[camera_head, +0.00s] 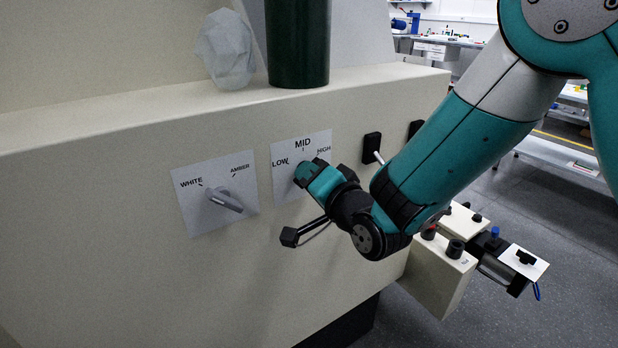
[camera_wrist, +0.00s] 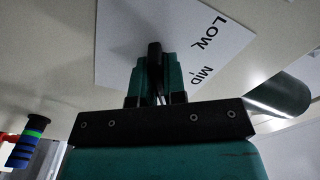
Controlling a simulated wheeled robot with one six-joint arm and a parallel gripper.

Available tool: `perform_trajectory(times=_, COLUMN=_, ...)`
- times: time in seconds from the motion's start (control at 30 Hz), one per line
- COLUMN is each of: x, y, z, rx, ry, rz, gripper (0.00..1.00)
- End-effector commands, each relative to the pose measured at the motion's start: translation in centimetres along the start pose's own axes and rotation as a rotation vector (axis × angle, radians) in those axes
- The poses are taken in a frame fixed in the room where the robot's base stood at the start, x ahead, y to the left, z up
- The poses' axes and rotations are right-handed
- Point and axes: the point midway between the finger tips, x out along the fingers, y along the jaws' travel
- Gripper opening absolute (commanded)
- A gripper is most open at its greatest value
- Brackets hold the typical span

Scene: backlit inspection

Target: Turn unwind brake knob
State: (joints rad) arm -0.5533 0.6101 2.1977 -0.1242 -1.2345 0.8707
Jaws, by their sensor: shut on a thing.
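The knob (camera_wrist: 154,52) on the LOW, MID, HIGH plate (camera_head: 288,188) shows in the wrist view as a dark bar standing out from the white plate (camera_wrist: 120,60). My gripper (camera_wrist: 155,78) has its two green fingers on either side of this bar and is shut on it. In the head view my gripper (camera_head: 306,172) is up against the plate just under the LOW and MID words and hides the knob. Which mark the knob points to cannot be told.
A grey WHITE/AMBER knob (camera_head: 225,200) sits on a plate to the left. Dark switches (camera_head: 372,148) are to the right. A dark green cylinder (camera_head: 298,40) and a crumpled pale object (camera_head: 227,50) stand on the ledge above. A control box (camera_head: 438,272) juts out lower right.

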Motion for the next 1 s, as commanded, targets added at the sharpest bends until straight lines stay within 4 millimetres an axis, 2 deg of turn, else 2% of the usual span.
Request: perform_trajectory(times=1.0, x=-0.03, y=0.56, z=-0.03, rx=-0.833, ry=0.002, rz=0.0, gripper=0.0)
